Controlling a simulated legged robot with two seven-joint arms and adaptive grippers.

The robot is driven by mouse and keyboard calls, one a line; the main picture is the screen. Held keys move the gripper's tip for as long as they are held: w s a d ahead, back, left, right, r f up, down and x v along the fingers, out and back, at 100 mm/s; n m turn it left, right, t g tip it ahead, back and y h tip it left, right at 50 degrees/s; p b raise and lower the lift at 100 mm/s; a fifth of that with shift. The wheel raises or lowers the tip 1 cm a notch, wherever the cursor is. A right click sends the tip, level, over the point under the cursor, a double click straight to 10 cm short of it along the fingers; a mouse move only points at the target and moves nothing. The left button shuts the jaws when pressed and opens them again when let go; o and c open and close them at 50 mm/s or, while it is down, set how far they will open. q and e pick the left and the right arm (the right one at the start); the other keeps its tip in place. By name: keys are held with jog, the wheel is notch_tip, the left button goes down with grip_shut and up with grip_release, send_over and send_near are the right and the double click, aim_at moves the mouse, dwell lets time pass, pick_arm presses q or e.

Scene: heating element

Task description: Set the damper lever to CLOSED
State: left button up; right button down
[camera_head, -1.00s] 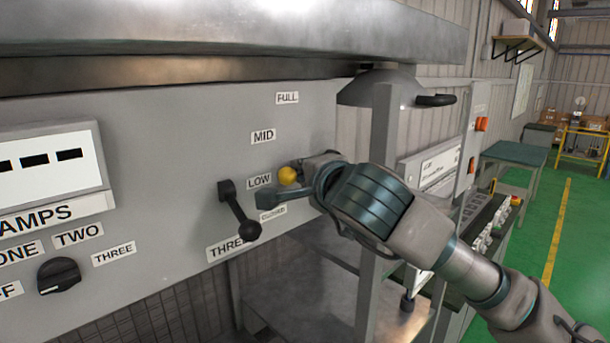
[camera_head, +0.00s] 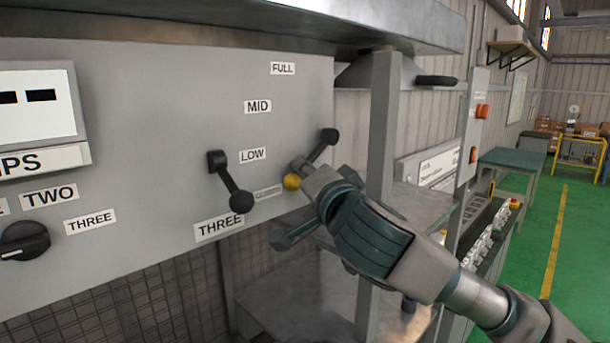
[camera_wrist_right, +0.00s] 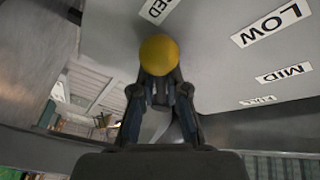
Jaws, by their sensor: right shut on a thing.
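The damper lever has a yellow ball knob (camera_head: 291,181) and a black pivot end (camera_head: 330,136) at the panel's right edge. The knob is beside the partly hidden CLOSED label (camera_head: 268,192), below LOW (camera_head: 253,155). My right gripper (camera_head: 304,174) is at the knob and covers part of the lever's arm. In the right wrist view the yellow knob (camera_wrist_right: 158,55) is at the fingertips of my right gripper (camera_wrist_right: 160,82), which is shut on it. My left gripper is not in view.
A second black lever (camera_head: 231,182) is on the panel left of the knob, above the THREE label (camera_head: 218,227). A black rotary switch (camera_head: 25,240) is lower left. A grey post (camera_head: 381,140) stands close behind my right arm. A metal hood (camera_head: 250,22) overhangs the panel.

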jog(key=shift+w+a+f, duration=0.1)
jog(key=shift+a+f, duration=0.15)
jog(key=shift+f, duration=0.4)
jog(key=c, duration=1.5)
grip_release()
jog(key=o, duration=0.3)
jog(key=shift+d, duration=0.2)
jog(key=shift+a+r+v, duration=0.1)
jog(key=shift+a+v, duration=0.1)
jog(key=shift+v, duration=2.75)
jog(key=shift+a+r+v, duration=0.15)
jog(key=shift+v, duration=2.75)
